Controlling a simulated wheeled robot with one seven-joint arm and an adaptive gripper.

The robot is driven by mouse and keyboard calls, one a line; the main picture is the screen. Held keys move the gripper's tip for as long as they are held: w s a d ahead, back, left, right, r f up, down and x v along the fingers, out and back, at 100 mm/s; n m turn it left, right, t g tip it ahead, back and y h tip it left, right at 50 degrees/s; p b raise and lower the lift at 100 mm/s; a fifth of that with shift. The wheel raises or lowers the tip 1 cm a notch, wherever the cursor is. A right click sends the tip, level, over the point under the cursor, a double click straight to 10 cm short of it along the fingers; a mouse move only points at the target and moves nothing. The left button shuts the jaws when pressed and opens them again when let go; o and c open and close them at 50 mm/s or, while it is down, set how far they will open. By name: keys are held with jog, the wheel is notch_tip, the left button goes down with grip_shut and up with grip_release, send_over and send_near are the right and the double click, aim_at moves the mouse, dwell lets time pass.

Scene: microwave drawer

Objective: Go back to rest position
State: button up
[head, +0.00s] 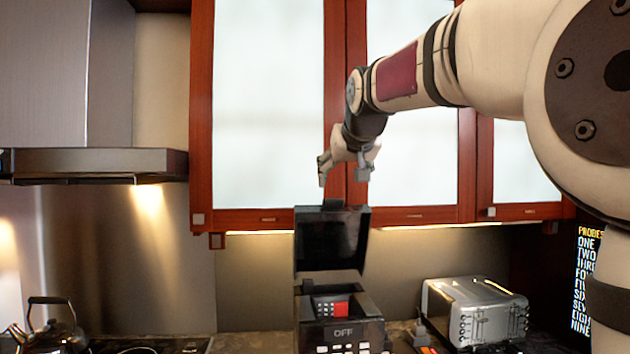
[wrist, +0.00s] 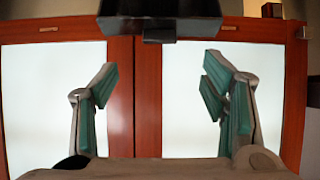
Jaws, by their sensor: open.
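My gripper (head: 347,172) hangs at the end of my arm in the head view, in front of the red-framed cabinets and above a black box-like device with its lid raised. In the wrist view my gripper (wrist: 163,95) shows two teal-padded fingers spread wide apart. Nothing is between them. Cabinet doors fill the view behind the fingers.
The black device (head: 340,333) stands on the counter with its lid (head: 331,240) up, below my gripper. A silver toaster (head: 475,311) is to its right. A kettle (head: 55,335) is at far left under the range hood (head: 95,165). Cabinets (head: 270,100) stand close behind.

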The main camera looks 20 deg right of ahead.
dwell(0.4)
jog(key=s+a+f+n+g+y, duration=0.1)
jog(key=s+a+f+g, duration=0.1)
jog(key=s+a+f, duration=0.3)
jog(key=s+a+f+n+g+y, duration=0.1)
jog(key=s+a+f, duration=0.4)
jog(key=s+f, duration=0.8)
jog(key=s+a+f+n+g+y, duration=0.1)
jog(key=s+a+f+g, duration=0.1)
jog(key=s+a+f, duration=0.3)
jog(key=s+f, duration=0.4)
jog(key=s, duration=0.6)
jog(key=shift+s+f+g, duration=0.2)
jog(key=shift+s+g, duration=0.1)
jog(key=shift+g, duration=0.1)
